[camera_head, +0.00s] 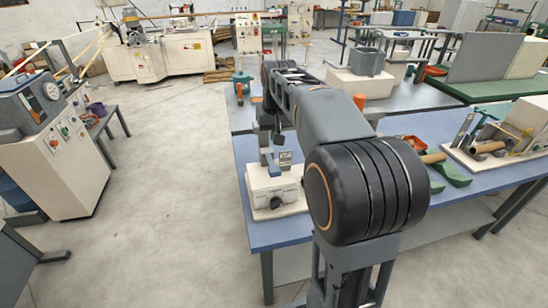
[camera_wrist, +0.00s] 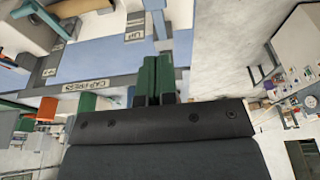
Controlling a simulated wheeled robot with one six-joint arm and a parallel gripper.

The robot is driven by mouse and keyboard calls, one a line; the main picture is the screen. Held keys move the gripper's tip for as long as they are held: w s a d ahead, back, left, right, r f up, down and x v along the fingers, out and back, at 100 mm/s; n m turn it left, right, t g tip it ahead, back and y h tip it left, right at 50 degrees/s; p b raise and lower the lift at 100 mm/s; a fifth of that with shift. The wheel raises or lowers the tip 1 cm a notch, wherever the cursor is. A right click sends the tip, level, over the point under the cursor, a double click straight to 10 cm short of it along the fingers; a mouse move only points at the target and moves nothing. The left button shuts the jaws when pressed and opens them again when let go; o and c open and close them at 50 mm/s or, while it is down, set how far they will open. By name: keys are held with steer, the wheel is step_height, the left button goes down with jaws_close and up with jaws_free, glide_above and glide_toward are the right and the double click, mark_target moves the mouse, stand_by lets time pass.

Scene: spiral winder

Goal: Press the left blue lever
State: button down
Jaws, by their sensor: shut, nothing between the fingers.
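In the head view, a white press (camera_head: 276,188) stands at the left end of the blue table. A slim grey-blue lever (camera_head: 271,163) rises from its top, and a small labelled plate is beside it. My gripper (camera_wrist: 156,60) shows in the wrist view as two dark green fingers side by side, shut with nothing between them. A slim grey-blue bar (camera_wrist: 158,20) shows just past the fingertips, perhaps the lever. I cannot tell whether the fingers touch it. In the head view my arm hides much of the area around the gripper.
The blue table (camera_head: 256,236) has a second machine (camera_head: 505,135) with a grey lever at the right. Green pieces (camera_head: 452,172) and a tan roll lie between. In the wrist view a CAP PRESS label (camera_wrist: 87,86) shows. The floor left of the table is clear.

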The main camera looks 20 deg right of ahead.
steer(key=shift+w+d+r, duration=0.25)
steer(key=shift+w+d, duration=0.2)
steer(key=shift+w, duration=0.1)
steer(key=p, duration=0.1)
glide_toward(273, 167)
steer(key=x, duration=0.5)
steer(key=shift+w+d, duration=0.1)
steer(key=shift+w, duration=0.1)
steer(key=shift+s+f, duration=0.1)
steer(key=shift+f, duration=0.75)
